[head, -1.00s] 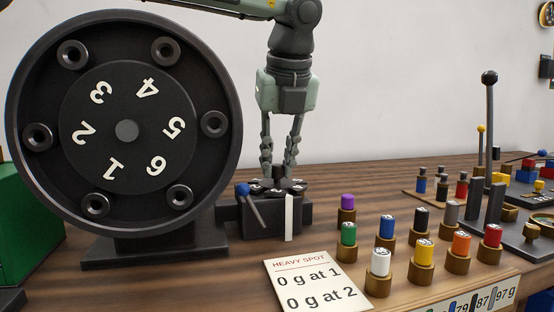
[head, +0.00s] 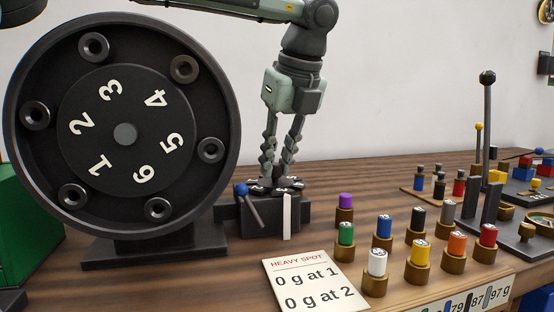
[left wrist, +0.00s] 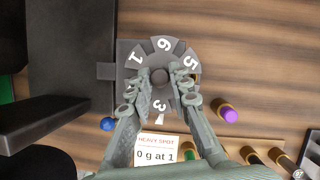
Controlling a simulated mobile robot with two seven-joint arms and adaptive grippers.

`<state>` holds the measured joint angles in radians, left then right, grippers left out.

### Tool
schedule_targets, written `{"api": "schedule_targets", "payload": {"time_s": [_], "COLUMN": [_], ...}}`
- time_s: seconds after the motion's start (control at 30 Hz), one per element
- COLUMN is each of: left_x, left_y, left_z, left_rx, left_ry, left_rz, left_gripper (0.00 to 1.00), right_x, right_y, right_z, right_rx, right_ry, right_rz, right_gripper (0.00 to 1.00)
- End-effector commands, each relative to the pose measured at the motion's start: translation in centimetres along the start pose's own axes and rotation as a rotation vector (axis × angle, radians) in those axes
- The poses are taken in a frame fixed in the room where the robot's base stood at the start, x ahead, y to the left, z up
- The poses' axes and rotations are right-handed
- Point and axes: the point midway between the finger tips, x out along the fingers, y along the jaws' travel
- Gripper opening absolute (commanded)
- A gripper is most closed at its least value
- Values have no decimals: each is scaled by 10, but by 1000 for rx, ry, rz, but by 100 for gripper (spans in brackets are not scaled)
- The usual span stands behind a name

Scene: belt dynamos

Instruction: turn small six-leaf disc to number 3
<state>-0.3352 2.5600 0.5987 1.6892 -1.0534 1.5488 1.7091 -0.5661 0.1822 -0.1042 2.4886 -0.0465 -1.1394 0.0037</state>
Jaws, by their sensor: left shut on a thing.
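The small six-leaf disc (head: 296,184) lies flat on a black block (head: 266,216). In the left wrist view the disc (left wrist: 163,50) has a round centre knob (left wrist: 159,77). Leaves 1, 6 and 5 show on its far side, and leaf 3 (left wrist: 159,104) is at the near side by the white marker (left wrist: 160,119). The other leaves are covered by my fingers. In the head view the marker (head: 287,216) is an upright white strip on the block. My left gripper (head: 274,178) points down, shut on the disc around its knob. My right gripper is out of view.
A large black wheel (head: 125,70) numbered 1 to 6 stands left of the block. A blue-tipped lever (head: 241,189) is on the block's left side. A heavy spot card (head: 305,283) and several coloured capped weights (head: 384,229) lie to the right and front.

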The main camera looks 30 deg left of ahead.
Motion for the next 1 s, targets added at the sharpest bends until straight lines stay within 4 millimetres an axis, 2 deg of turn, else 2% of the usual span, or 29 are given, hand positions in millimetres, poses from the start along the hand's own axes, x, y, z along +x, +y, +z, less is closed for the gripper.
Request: {"api": "schedule_targets", "payload": {"time_s": [0.07,0.1,0.23,0.57,1.0], "left_x": [0,0,0,-3,-66], "left_y": [0,0,0,0,-1], "left_z": [0,0,0,0,0], "left_rx": [1,1,1,1,1], "left_ry": [1,1,1,0,1], "left_rz": [0,0,0,-1,-2], "left_gripper": [0,24,40,40,40], "right_x": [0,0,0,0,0], "right_y": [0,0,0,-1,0], "right_z": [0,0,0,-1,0], "right_rx": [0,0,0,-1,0], "right_ry": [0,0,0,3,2], "right_rz": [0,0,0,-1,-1], "right_gripper": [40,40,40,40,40]}}
